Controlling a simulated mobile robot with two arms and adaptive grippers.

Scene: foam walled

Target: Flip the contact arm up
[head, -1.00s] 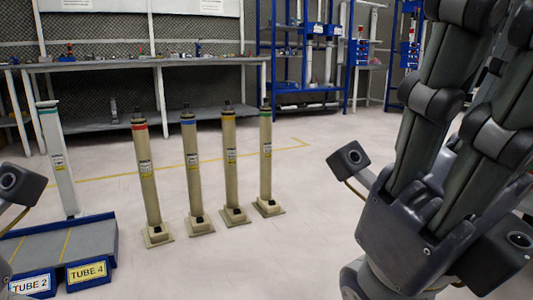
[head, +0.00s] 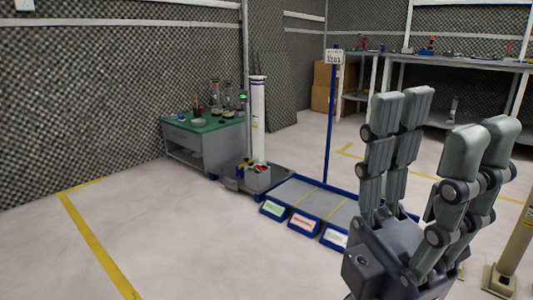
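I cannot make out a contact arm for certain at this distance. A white upright tube (head: 258,125) stands in a dark grey base unit (head: 240,183) in the middle of the head view. Small red and yellow parts show low on the unit, and a small green light shows beside the tube's upper part.
A blue-edged grey platform (head: 296,191) with labelled front plates and a blue signpost (head: 329,120) lies beside the unit. A green-topped bench (head: 203,135) with bottles stands behind. A beige tube (head: 516,240) is at the right edge. The floor (head: 150,225) at front left is clear.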

